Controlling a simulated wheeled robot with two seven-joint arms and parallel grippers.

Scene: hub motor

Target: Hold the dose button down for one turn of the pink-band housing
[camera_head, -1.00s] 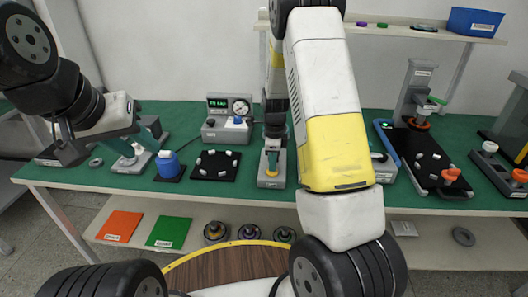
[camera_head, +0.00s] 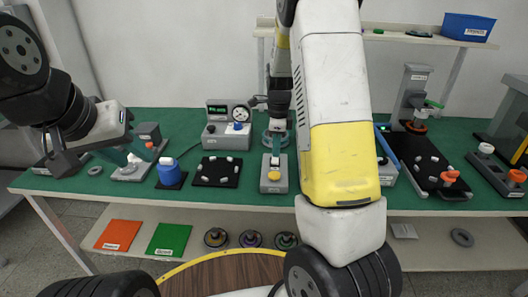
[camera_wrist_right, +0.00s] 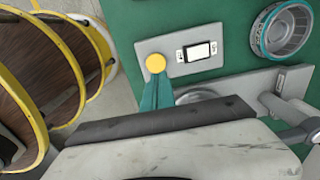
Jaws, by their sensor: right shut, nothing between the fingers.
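The dose button (camera_head: 274,176) is a round yellow button on a small grey box near the front of the green table. A housing with a teal band (camera_wrist_right: 285,30) stands on the table behind the box. The middle housing (camera_head: 250,239) on the lower shelf has a purplish-pink band. My left gripper (camera_head: 120,157) hangs at the table's left; its opening is unclear.
A grey gauge box (camera_head: 228,130), a blue pot (camera_head: 169,173) and a black mat with several small pieces (camera_head: 203,181) stand left of the button box. Black fixtures with orange knobs (camera_head: 449,176) stand at the right. Orange (camera_head: 118,235) and green (camera_head: 169,238) sheets lie below.

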